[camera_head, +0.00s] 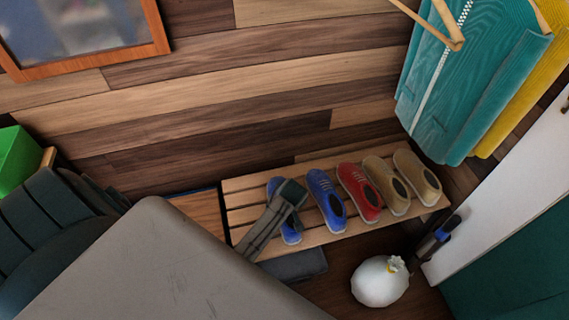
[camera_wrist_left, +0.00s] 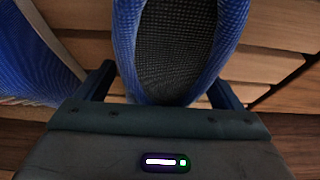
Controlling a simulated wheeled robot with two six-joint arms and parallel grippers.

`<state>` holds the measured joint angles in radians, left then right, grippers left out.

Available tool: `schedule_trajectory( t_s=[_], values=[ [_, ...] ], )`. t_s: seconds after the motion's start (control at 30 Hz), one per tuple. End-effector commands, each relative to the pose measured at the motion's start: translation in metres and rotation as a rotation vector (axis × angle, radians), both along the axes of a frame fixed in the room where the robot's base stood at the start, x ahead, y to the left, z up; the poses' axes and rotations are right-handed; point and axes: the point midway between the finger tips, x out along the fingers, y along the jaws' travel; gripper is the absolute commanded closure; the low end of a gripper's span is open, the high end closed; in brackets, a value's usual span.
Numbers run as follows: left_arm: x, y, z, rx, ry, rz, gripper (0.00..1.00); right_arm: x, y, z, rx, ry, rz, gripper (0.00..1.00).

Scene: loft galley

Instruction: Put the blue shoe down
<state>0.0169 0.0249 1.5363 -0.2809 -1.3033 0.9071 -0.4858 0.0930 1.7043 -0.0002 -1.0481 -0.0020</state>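My left gripper (camera_head: 288,194) is over the leftmost blue shoe (camera_head: 291,233) at the left part of the slatted wooden rack (camera_head: 238,184). It hides the middle of that shoe. In the left wrist view, the blue shoe (camera_wrist_left: 124,50) fills the space between the two fingers, which lie against its sides. The gripper looks shut on it. The shoe appears upright, at rack level; whether its sole touches the slats is hidden. A second blue shoe (camera_head: 320,186) stands beside it on the rack, also at the left of the wrist view (camera_wrist_left: 40,58). My right gripper is not in view.
A red shoe (camera_head: 355,180) and two tan shoes (camera_head: 378,172) fill the rack's right side. A white round pot-like object (camera_head: 379,284) stands on the floor in front. Teal clothing (camera_head: 455,85) hangs at upper right. A narrow strip of slats left of the shoe is bare.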

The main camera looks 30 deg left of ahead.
Motion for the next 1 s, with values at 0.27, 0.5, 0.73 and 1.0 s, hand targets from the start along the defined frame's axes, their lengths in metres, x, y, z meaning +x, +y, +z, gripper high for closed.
schedule_trajectory(
  t_s=[0.27, 0.5, 0.73, 1.0],
  values=[
    [-0.002, -0.003, 0.009, -0.001, -0.001, 0.0, 0.12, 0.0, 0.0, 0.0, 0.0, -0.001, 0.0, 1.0],
    [-0.013, -0.017, 0.053, -0.002, -0.002, 0.0, 0.12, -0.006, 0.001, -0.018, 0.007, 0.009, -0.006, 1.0],
    [-0.024, -0.03, 0.094, -0.002, -0.002, 0.001, 0.12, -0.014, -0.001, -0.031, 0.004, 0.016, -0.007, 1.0],
    [-0.03, -0.035, 0.112, 0.0, 0.0, 0.0, 0.12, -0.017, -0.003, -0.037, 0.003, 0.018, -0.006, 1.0]
  ],
)
